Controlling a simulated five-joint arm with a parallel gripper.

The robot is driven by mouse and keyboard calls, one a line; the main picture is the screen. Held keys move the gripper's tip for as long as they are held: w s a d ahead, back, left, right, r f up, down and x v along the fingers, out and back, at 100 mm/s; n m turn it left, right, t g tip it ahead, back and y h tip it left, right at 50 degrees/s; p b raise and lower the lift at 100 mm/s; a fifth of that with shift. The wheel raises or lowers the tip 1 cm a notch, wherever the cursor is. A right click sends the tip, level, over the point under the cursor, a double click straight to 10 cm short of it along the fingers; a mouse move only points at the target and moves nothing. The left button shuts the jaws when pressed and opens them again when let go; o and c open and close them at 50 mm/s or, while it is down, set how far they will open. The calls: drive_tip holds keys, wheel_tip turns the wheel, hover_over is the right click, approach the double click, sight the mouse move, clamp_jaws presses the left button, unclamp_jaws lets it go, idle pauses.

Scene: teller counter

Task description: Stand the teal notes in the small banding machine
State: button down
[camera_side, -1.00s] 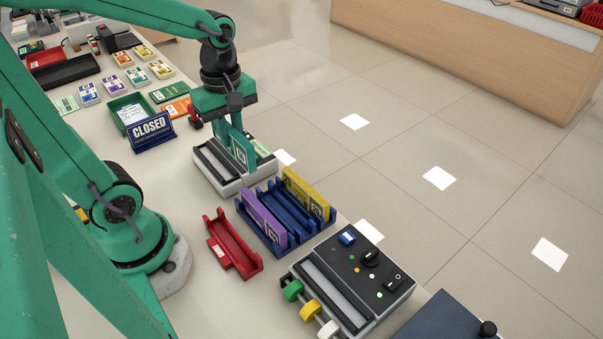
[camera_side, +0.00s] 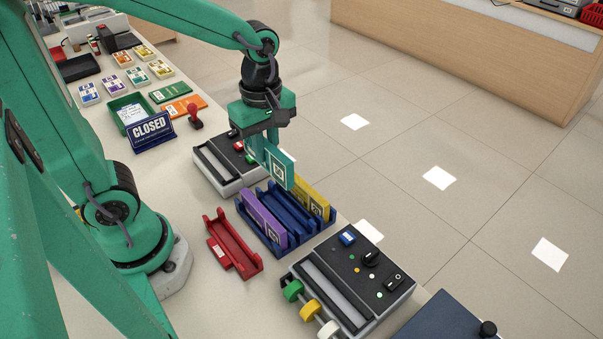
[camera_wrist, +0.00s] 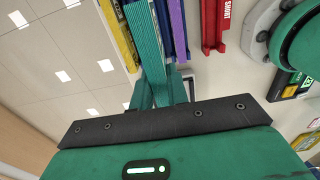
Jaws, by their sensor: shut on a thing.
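My gripper (camera_side: 268,154) is shut on the teal notes (camera_side: 283,170), a flat upright bundle with a white label. In the side view they are over the back end of the blue rack; I cannot tell the exact gap. In the wrist view the teal notes (camera_wrist: 146,42) stick out from the fingers, between the yellow notes (camera_wrist: 117,32) and the purple notes (camera_wrist: 178,30). The smaller banding machine (camera_side: 210,168), pale with a dark slot, stands left of my gripper, partly hidden behind it.
The blue rack (camera_side: 284,226) holds purple notes at its left and yellow notes at its right, with free slots between. A red tray (camera_side: 233,246) is left of it. A larger machine (camera_side: 345,282) with coloured knobs stands in front. A CLOSED sign (camera_side: 152,131) and red-handled stamp (camera_side: 195,117) stand behind.

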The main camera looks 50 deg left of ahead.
drive_tip(key=s+d+f, duration=0.2)
drive_tip(key=d, duration=1)
drive_tip(key=s+d+f, duration=0.1)
drive_tip(key=d+f, duration=0.1)
drive_tip(key=d, duration=1)
drive_tip(key=shift+s, duration=0.4)
drive_tip(key=shift+f, duration=0.1)
drive_tip(key=shift+f, duration=1.8)
drive_tip(key=shift+f, duration=1.1)
drive_tip(key=c, duration=1.3)
unclamp_jaws()
drive_tip(key=shift+r, duration=0.1)
